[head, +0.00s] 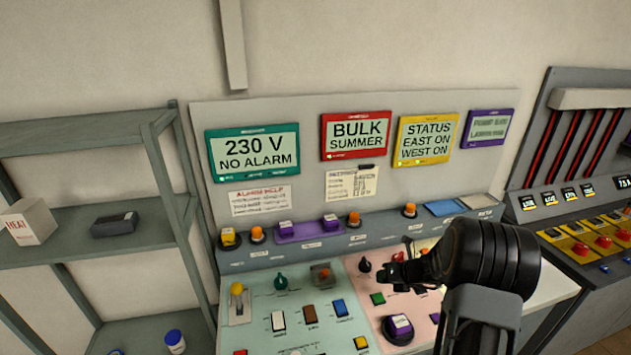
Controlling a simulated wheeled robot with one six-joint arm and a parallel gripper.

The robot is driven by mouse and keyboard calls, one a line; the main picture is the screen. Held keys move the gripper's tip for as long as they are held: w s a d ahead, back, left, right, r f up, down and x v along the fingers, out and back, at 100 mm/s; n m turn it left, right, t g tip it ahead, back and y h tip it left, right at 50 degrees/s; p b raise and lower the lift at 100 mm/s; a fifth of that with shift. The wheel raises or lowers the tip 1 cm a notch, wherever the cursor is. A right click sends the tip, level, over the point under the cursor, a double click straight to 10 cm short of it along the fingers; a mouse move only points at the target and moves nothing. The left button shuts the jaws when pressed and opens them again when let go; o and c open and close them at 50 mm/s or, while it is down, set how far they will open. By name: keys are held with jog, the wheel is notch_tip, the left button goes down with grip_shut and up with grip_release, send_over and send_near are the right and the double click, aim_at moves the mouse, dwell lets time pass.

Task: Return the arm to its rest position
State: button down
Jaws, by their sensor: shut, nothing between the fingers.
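My arm comes in from the lower right in the head view, its thick black link in front of the right part of the control console (240,262). My gripper (392,272) is small and dark at the left end of the arm, over the pink panel (356,297). Its fingers are shut with nothing held. Whether the fingertips touch a control there cannot be told. The arm hides the right side of the pink panel and part of the console behind it.
The green panel (261,330) carries switches and knobs. Display screens (254,153) stand on the backboard above. A grey shelf (70,250) with a white box (28,222) is at left. Another console (560,215) with red buttons is at right. Open air lies before the wall.

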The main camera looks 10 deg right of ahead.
jog(key=shift+n, duration=0.6)
jog(key=s+n+g, duration=0.1)
jog(key=n, duration=0.2)
jog(key=s+a+n+g, duration=0.1)
jog(key=s+n, duration=0.1)
jog(key=s+a+f+n, duration=0.1)
jog(key=s+n, duration=0.1)
jog(key=n, duration=0.1)
jog(key=shift+s+n+g, duration=0.1)
jog(key=shift+n+g, duration=0.2)
jog(key=shift+g, duration=0.1)
jog(key=s+a+r+n+h+b, duration=0.1)
jog(key=s+a+r+n+h, duration=0.2)
jog(key=s+r+n, duration=0.5)
jog(key=s+a+r+n+h, duration=0.3)
jog(key=s+a+r+n, duration=0.3)
jog(key=n, duration=1.2)
jog(key=s+r, duration=0.3)
jog(key=r, duration=0.1)
jog(key=shift+s+t+b, duration=0.15)
jog(key=shift+t+b, duration=0.2)
jog(key=shift+t, duration=0.05)
